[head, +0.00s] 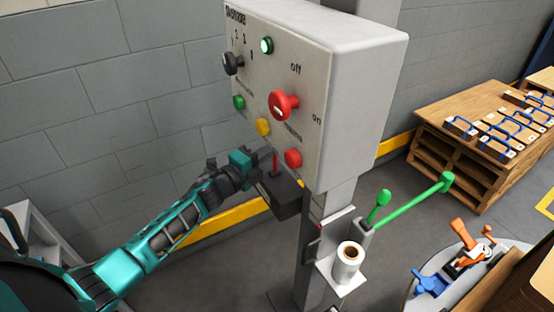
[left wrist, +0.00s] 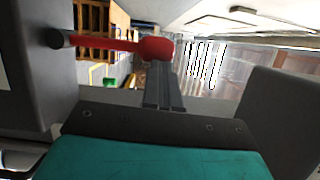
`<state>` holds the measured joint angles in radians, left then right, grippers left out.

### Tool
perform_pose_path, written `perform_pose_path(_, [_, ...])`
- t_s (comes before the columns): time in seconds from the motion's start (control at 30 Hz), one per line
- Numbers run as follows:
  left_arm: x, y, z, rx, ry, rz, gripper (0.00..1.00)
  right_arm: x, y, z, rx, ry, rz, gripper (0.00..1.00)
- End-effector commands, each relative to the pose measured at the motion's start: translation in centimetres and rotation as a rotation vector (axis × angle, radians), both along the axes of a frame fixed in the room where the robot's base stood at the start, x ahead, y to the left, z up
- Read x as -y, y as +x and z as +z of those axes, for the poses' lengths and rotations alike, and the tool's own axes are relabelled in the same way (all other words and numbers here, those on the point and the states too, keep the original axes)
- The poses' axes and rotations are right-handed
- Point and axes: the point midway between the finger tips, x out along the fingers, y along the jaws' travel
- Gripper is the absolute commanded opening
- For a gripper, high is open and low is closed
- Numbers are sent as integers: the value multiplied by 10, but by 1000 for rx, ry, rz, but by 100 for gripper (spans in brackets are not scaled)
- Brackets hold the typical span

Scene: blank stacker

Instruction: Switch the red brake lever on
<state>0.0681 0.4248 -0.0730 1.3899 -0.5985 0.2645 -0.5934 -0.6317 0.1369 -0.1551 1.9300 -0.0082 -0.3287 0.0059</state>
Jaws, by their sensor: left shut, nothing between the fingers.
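In the left wrist view the lever shows as a red rod with a round red knob (left wrist: 155,49). My left gripper (head: 258,174) is just left of the lever, with its fingers shut and nothing between them. In the left wrist view the shut fingertips (left wrist: 159,65) lie right at the knob. I cannot tell whether they touch it. My right gripper is out of view.
The control panel (head: 351,110) overhangs the lever, with a red knob (head: 283,105) between "off" and "on" and several coloured buttons.

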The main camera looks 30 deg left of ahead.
Motion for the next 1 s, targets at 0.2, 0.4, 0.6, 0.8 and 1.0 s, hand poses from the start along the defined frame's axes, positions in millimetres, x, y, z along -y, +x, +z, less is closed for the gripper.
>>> perform_pose_path(0.2, [-20, 12, 4, -33, -59, 0, 0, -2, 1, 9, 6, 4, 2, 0])
perform_pose_path(0.4, [-32, 21, 3, -29, -57, -2, 0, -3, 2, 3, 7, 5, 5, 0])
perform_pose_path(0.6, [-41, 26, 3, -27, -58, -3, 0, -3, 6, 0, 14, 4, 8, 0])
perform_pose_path(0.8, [-45, 29, 4, -25, -58, -3, 0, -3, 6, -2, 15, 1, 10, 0])
perform_pose_path(1.0, [-46, 30, 5, -23, -58, -2, 0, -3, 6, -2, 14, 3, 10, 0])
